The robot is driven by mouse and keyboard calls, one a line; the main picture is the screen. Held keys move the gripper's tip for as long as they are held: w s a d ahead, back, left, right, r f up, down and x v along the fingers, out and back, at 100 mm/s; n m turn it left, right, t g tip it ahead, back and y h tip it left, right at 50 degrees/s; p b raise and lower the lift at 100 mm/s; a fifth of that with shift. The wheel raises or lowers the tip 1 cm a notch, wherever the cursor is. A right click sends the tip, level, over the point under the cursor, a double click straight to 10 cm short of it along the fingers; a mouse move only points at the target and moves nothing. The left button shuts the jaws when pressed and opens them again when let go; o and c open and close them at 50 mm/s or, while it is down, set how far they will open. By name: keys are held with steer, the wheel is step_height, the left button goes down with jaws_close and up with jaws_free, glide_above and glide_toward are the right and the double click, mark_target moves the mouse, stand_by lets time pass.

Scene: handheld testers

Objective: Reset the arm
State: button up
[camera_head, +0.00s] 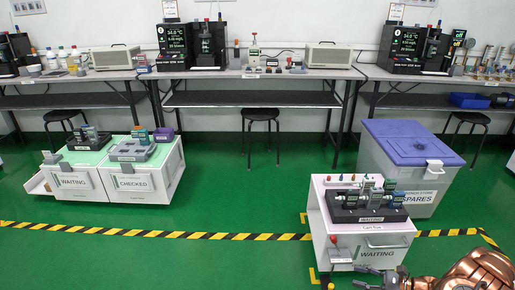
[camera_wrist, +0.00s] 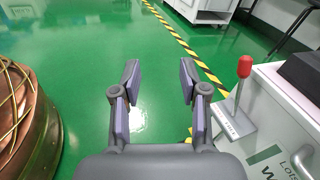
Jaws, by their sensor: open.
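My gripper (camera_wrist: 159,85) is open and empty in the wrist view, its two fingers apart above bare green floor. In the head view only part of it (camera_head: 375,279) shows at the bottom edge, beside my copper-coloured arm at the lower right. The gripper is near the front of the white cart labelled WAITING (camera_head: 345,240). A red-knobbed lever (camera_wrist: 243,72) on a grey bracket at the cart's side stands just right of the gripper in the wrist view, apart from the fingers.
The cart carries a dark rack (camera_head: 366,214) of handheld testers. Behind it stands a SPARES bin with a purple lid (camera_head: 410,142). WAITING (camera_head: 73,184) and CHECKED (camera_head: 130,184) cabinets stand at left. Benches line the wall. The green floor (camera_head: 235,200) between is free, crossed by yellow-black tape.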

steer(key=s+a+r+n+g+h+p, duration=0.15)
steer(key=a+r+n+g+p, duration=0.45)
steer(key=r, duration=0.6)
steer(key=s+a+r+n+g+h+p, duration=0.1)
steer(key=s+a+r+n+p, duration=0.15)
steer(key=a+r, duration=0.7)
steer(key=s+a+r+n+g+h+p, duration=0.25)
steer(key=a+r+g+p, duration=0.2)
steer(key=r, duration=1.05)
steer(key=s+a+r+n+h+p, duration=0.4)
steer(key=s+r+n+p, duration=0.2)
steer(key=s+r+p, duration=0.45)
steer(key=s+d+r+n+t+h+p, duration=0.1)
steer(key=s+d+r+n+h+p, duration=0.1)
steer(key=s+r, duration=0.4)
steer(key=s+d+r+n+t+h+p, duration=0.1)
steer(key=s+r+n+h+p, duration=0.1)
steer(key=s+r+h+p, duration=0.2)
steer(key=s+r+p, duration=0.1)
steer(key=s+r, duration=0.2)
steer(key=r, duration=0.1)
steer(key=shift+d, duration=0.4)
steer(key=shift+a+r, duration=0.1)
steer(key=shift+a, duration=0.05)
steer(key=shift+c, duration=0.2)
